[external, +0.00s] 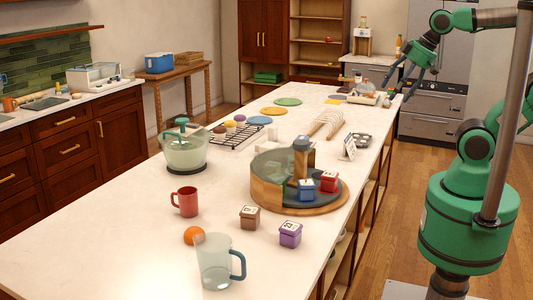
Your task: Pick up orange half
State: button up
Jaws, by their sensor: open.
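A small round orange fruit (192,235) sits on the near part of the long white island, just left of a clear measuring jug. It may be the orange half, but I cannot tell from here whether it is cut. The jug's rim is close to its right side. My gripper (400,90) is raised at the far right end of the island, fingers pointing down, open and seemingly empty. It is far from the orange fruit.
The clear jug (215,262), a red mug (185,202), a brown box (250,217) and a purple box (290,234) stand near the fruit. Behind are a lidded glass bowl (184,152) and a round wooden tray (262,194). The island's near left surface is clear.

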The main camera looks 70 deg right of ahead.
dwell(0.3)
jog(key=w+a+r+p, duration=0.25)
jog(key=w+r, duration=0.25)
jog(key=w, duration=0.4)
jog(key=w+a+f+g+p, duration=0.1)
jog(key=w+a+p, duration=0.2)
jog(key=w+a, duration=0.8)
jog(key=w+a+f+g+p, duration=0.1)
jog(key=w+a+p, duration=0.1)
jog(key=w+a, duration=0.9)
jog(key=w+a+f+p, duration=0.2)
jog(key=w+a+f, duration=0.3)
jog(key=w+a, duration=0.15)
jog(key=w+a+f+p, duration=0.1)
jog(key=w+a+f, duration=0.4)
jog(key=a, duration=0.3)
jog(key=w+a+f+p, duration=0.1)
jog(key=a+f+p, duration=0.2)
jog(key=a+f, duration=1.2)
jog(key=shift+w+a, duration=0.25)
jog(key=shift+a, duration=0.4)
jog(key=shift+f, duration=0.1)
